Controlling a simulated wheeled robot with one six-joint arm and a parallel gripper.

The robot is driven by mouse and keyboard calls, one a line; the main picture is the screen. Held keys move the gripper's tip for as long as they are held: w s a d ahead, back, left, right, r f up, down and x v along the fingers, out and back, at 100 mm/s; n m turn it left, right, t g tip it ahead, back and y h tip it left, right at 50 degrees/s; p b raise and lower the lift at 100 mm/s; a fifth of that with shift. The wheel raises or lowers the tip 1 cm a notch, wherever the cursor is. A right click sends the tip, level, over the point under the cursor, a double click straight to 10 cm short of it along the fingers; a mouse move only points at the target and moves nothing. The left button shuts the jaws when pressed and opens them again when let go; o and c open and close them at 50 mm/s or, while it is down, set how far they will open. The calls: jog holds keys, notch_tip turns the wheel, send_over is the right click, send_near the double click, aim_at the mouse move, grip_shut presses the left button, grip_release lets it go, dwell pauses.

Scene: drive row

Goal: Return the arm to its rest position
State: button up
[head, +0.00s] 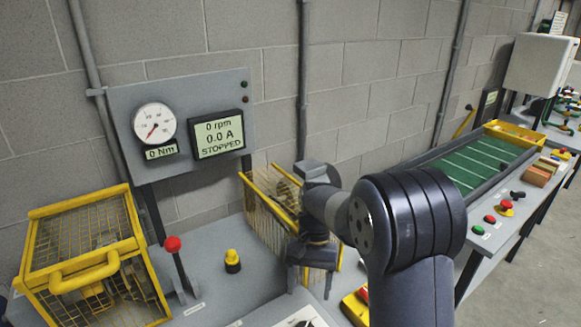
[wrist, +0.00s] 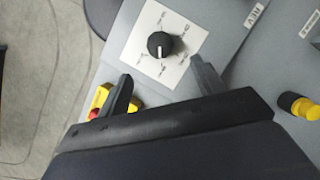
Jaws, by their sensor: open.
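My arm reaches forward from the lower right of the head view, over the grey bench. My gripper (head: 312,262) is in front of a yellow mesh guard; part of it is hidden by my own wrist. In the wrist view my gripper (wrist: 163,85) has its two fingers wide apart, with nothing between them. A black rotary knob (wrist: 160,45) on a white dial plate (wrist: 140,55) lies beyond the fingertips, apart from them.
A yellow mesh cage (head: 90,255), a red-knobbed lever (head: 173,245) and a yellow-and-black knob (head: 233,261) stand left on the bench. A panel (head: 185,95) reads 0 rpm, 0.0 A, STOPPED. A green conveyor (head: 470,165) is right. Floor is clear at far right.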

aim_at(309, 323)
jog(key=p+x, duration=0.1)
jog(key=x, duration=0.9)
jog(key=shift+f, duration=0.25)
jog(key=m+y, duration=0.1)
jog(key=m, duration=0.2)
jog(key=m+t+y, duration=0.1)
jog(key=m, duration=0.1)
jog(key=shift+s+d+m+p, duration=0.1)
jog(key=shift+d+m+p, duration=0.05)
jog(key=shift+m+p, duration=0.2)
jog(key=m+t, duration=0.1)
jog(key=m, duration=0.1)
jog(key=m+y, duration=0.1)
jog(key=m, duration=0.2)
jog(key=shift+s+d+m+t, duration=0.1)
jog(key=shift+s+m+t, duration=0.05)
jog(key=shift+m+t, duration=0.25)
jog(key=shift+d+r+m+t, duration=0.1)
jog(key=shift+r+m+t, duration=0.2)
jog(key=shift+r+m, duration=0.1)
jog(key=v, duration=1)
jog(key=shift+d+y, duration=0.2)
jog(key=shift+y, duration=0.1)
jog(key=shift+f, duration=0.15)
